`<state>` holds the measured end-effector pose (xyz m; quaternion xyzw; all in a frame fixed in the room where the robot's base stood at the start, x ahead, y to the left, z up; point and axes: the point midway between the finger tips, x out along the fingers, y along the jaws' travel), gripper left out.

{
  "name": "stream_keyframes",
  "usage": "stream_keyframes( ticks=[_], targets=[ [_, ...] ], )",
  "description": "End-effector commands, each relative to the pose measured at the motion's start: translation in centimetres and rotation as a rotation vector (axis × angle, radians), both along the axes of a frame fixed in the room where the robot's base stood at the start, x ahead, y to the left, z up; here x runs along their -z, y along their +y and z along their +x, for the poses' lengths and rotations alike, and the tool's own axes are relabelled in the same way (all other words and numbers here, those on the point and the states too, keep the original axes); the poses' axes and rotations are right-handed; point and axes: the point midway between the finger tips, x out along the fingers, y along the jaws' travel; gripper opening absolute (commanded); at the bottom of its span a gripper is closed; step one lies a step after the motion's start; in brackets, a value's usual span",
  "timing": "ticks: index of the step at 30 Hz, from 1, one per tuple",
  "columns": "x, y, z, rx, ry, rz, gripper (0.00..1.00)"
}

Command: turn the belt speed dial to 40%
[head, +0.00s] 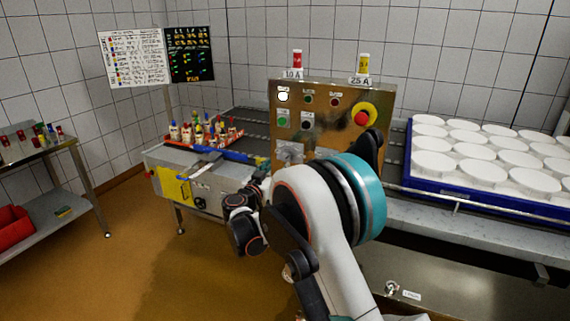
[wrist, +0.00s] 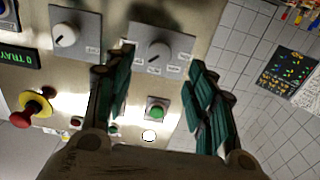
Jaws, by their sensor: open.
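In the wrist view a dial with a pale round knob (wrist: 158,53) sits on a grey plate with several small labels around it. The labels are too small to read. My gripper (wrist: 160,62) is open, with one green-padded finger to each side of this knob; I cannot tell whether either touches it. A second pale knob (wrist: 65,35) on its own grey plate is to the left. I cannot tell from the lettering which one is the belt speed dial. In the head view my arm hides much of the lower control panel (head: 322,95).
A red emergency stop on yellow (wrist: 35,103), a green button (wrist: 156,110) and a green-lettered display (wrist: 18,57) are close by on the panel. A blue tray (head: 430,193) of white moulds is right of the panel.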

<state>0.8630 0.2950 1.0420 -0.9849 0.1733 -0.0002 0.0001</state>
Motion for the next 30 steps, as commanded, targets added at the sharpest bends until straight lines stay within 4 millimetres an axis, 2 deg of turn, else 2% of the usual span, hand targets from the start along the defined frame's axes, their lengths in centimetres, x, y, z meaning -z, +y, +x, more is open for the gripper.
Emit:
stream_keyframes(
  ticks=[6,12,18,25,26,30],
  targets=[
    [0.2,-1.5,4.0,0.002,0.000,0.000,0.51],
    [0.1,-2.3,6.3,0.001,0.000,-0.001,0.51],
    [0.0,-2.6,7.2,0.000,0.001,-0.001,0.51],
    [0.0,-2.6,7.2,0.000,0.001,-0.001,0.51],
    [0.0,-2.6,7.2,0.000,0.001,-0.001,0.46],
    [0.0,-2.6,7.2,0.000,0.001,-0.001,0.14]
  ],
)
